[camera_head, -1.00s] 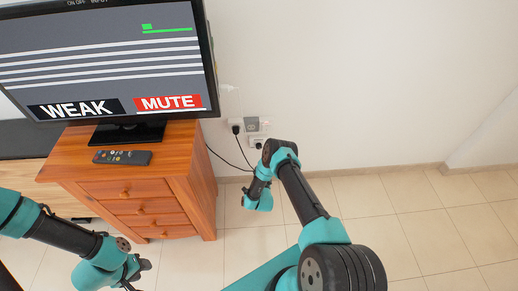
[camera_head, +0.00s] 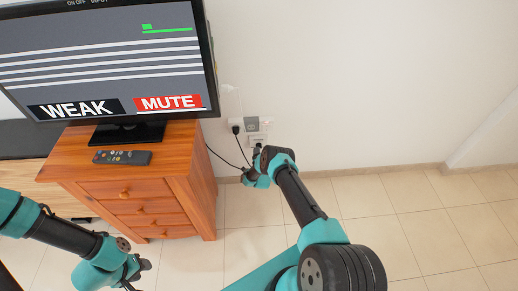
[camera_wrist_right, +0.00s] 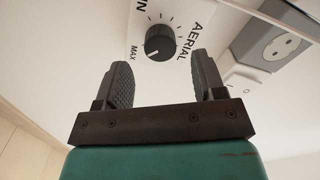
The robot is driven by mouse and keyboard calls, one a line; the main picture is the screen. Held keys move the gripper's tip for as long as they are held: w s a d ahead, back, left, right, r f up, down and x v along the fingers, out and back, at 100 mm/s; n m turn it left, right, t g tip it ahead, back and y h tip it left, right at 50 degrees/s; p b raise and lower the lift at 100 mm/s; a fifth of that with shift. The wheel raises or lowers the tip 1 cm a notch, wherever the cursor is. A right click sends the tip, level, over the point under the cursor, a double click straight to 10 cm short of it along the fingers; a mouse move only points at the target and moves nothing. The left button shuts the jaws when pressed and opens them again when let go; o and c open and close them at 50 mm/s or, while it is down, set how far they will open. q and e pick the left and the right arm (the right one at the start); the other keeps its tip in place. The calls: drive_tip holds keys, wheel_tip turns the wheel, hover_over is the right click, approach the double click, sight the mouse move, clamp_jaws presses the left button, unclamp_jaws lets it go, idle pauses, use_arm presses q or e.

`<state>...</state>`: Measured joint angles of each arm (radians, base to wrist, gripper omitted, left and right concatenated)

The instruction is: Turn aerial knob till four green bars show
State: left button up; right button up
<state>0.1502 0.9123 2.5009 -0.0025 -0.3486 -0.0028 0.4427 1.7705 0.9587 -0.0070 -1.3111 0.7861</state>
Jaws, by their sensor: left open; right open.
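The aerial knob (camera_wrist_right: 160,42) is round and black, on a white plate marked AERIAL, MIN and MAX. A white mark on it points to the lower left in the right wrist view. My right gripper (camera_wrist_right: 162,66) is open; its fingers point at the knob from either side, apart from it. In the head view this gripper (camera_head: 251,178) is at the wall below the sockets, and the knob is hidden. The TV (camera_head: 110,60) shows one small green block over a green line, WEAK and a red MUTE. My left gripper (camera_head: 139,272) is open and empty at the lower left.
A grey socket (camera_wrist_right: 275,45) and a white switch (camera_wrist_right: 238,80) are right of the knob. Black cables (camera_head: 226,159) hang from the wall sockets. A wooden cabinet (camera_head: 190,185) with a remote (camera_head: 122,157) stands left. The tiled floor (camera_head: 400,225) at right is clear.

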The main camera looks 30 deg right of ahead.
drive_tip(key=shift+x, duration=2.25)
drive_tip(key=c, duration=0.9)
